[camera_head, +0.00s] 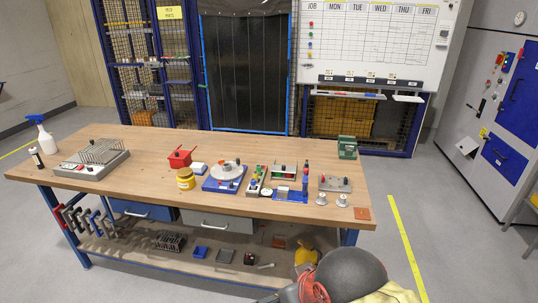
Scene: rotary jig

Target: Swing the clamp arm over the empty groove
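The rotary jig stands on the wooden workbench in the head view, near its middle. It has a blue base (212,184) and a round pale grey disc (218,173) on top. Small parts, some dark and some red, sit on and in front of the disc. They are too small to tell which is the clamp arm, where it points, or which groove is empty. My gripper is not in view, and nothing in view touches the jig.
On the workbench (130,190), a yellow tub (185,180) and a red box (180,157) stand left of the jig. Small fixtures stand close on its right. A grey rack (92,163) is far left. A dark dome (352,270) with red and yellow things is in front, lower right.

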